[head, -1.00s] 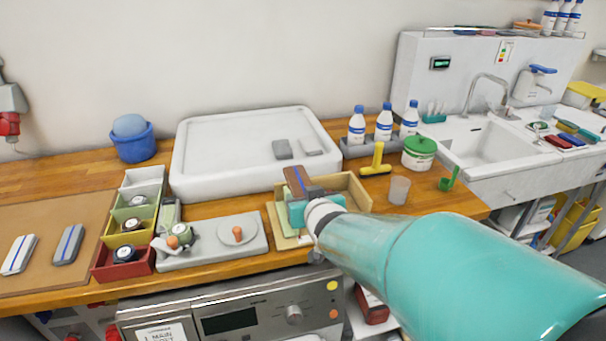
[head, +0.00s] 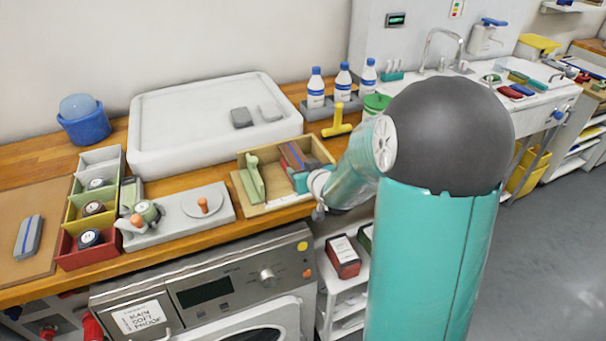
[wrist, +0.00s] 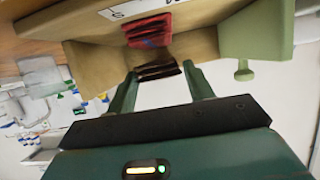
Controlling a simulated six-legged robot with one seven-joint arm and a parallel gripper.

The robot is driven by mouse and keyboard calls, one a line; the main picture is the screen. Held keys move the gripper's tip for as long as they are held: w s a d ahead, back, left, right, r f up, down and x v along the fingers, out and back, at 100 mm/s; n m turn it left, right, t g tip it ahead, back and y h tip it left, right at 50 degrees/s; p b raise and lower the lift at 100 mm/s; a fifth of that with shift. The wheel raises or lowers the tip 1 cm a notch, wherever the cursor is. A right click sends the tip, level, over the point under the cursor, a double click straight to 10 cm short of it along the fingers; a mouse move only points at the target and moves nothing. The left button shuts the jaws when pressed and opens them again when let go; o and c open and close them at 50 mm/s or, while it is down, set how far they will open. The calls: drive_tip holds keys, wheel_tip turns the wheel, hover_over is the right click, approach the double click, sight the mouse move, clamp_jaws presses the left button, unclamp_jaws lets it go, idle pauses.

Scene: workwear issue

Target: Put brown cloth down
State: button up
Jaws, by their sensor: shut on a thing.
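The brown cloth (wrist: 157,72) is a folded, dark brown strip between the two fingertips of my gripper (wrist: 160,80) in the wrist view. The gripper is shut on the cloth. A red folded cloth (wrist: 150,30) lies just beyond it in the wrist view. Whether the brown cloth touches the box floor is hidden.
A green upright piece (head: 254,180) stands in the box's left part; it also shows in the wrist view (wrist: 256,35). A white tray (head: 150,155) is behind, a yellow tool (head: 337,127) to the right, and a grey board (head: 180,222) to the left.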

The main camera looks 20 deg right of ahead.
drive_tip(key=shift+f, duration=0.85)
drive_tip(key=shift+f, duration=0.1)
drive_tip(key=o, duration=1)
drive_tip(key=shift+c, duration=0.2)
drive_tip(key=shift+r, duration=0.2)
